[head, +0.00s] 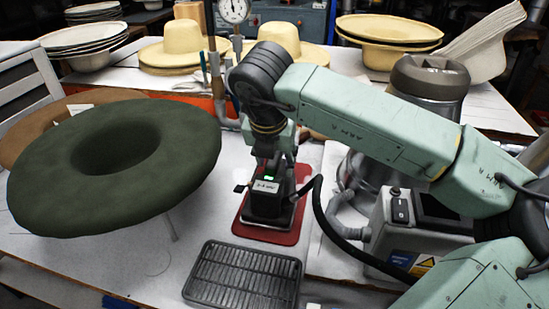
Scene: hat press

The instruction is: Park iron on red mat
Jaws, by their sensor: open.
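The iron (265,209) is black with a pale label, a small green light and a metal edge at its base. It stands on the red mat (240,226), whose border shows around it. A black cord runs from its right side. My gripper (268,163) points down directly over the top of the iron and is open. The fingertips are small and dark against the iron's top, so I cannot tell whether they touch it.
A black slotted rack (243,277) lies in front of the mat. A green felt hat (115,165) stands at the left. A control box (405,225) and a steel vessel (428,88) are at the right. Straw hats (172,45) stand at the back.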

